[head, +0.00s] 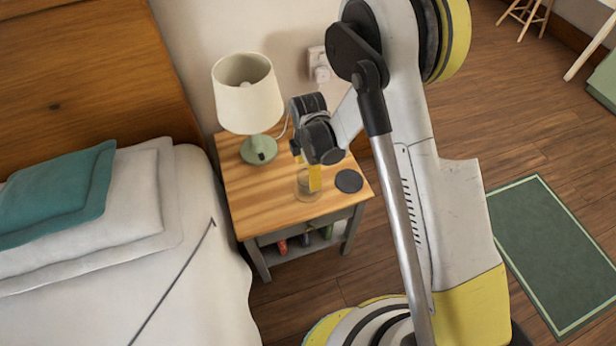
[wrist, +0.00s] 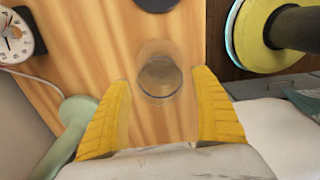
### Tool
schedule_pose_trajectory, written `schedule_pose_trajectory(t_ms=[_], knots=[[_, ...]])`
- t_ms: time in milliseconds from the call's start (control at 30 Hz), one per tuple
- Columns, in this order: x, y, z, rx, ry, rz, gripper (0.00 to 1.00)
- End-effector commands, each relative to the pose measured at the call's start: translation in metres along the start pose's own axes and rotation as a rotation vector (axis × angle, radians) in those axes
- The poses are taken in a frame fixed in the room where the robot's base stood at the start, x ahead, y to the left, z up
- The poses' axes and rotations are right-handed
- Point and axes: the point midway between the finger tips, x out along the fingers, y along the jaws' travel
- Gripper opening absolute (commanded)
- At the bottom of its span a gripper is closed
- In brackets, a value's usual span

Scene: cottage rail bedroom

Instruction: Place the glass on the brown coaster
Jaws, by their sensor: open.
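A clear glass (head: 306,191) stands on the wooden top of the nightstand (head: 252,198). In the wrist view, the glass (wrist: 160,76) is seen from above, just ahead of and between the fingers. A dark round coaster (head: 349,181) lies flat to the right of the glass, with nothing on it. Part of the coaster (wrist: 157,3) shows at the top edge of the wrist view. My gripper (wrist: 163,88) is open and points down over the glass, its yellow fingers apart. The fingers partly hide the glass in the head view; contact cannot be told.
A lamp (head: 248,95) with a green base stands at the back left of the nightstand. An alarm clock (wrist: 14,38) shows at the wrist view's left. The bed (head: 130,270) adjoins the nightstand's left side. Small items sit on its lower shelf. The nightstand's front top is clear.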

Motion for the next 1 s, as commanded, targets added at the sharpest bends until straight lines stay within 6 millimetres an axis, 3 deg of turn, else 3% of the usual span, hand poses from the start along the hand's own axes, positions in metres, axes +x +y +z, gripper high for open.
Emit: schedule_pose_trajectory(t_ms=[33,200,567,633,767,1000], knots=[[-0.017,0.000,0.000,0.000,0.000,0.000,0.75],[-0.048,0.000,0.000,0.000,0.000,0.000,0.75],[-0.070,0.000,0.001,0.012,0.000,0.004,0.75],[-0.082,-0.002,0.005,0.053,0.000,0.017,0.75],[-0.130,-0.010,0.020,0.229,0.003,0.075,0.75],[-0.238,-0.057,0.055,0.728,0.052,0.239,0.75]])
